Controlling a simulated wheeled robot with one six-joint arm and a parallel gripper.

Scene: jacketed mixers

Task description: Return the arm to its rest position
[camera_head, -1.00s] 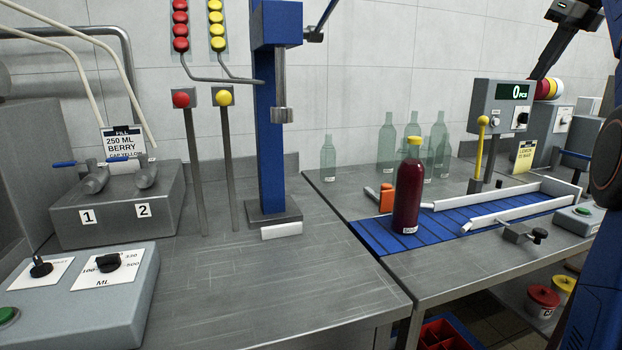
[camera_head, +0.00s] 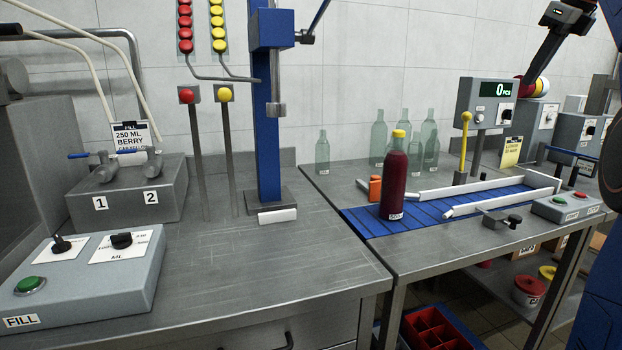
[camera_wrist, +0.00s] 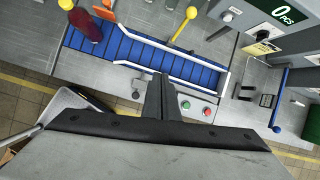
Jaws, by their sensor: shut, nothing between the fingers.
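My gripper (camera_wrist: 160,82) is shut and empty in the wrist view, its dark fingers together over the front side of the blue conveyor. Part of my arm (camera_head: 553,38) shows at the top right of the head view, raised above the bench. A dark red bottle with a yellow cap (camera_head: 394,180) stands upright on the left end of the blue conveyor (camera_head: 420,215). It also shows at the top left of the wrist view (camera_wrist: 85,25). My gripper is apart from the bottle.
The counter box (camera_head: 484,105) with a yellow lever stands behind the conveyor. A button box (camera_head: 566,208) sits at the bench's front right. Several empty bottles (camera_head: 378,140) stand at the back. The blue capping post (camera_head: 267,130) and fill panel (camera_head: 90,270) are left.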

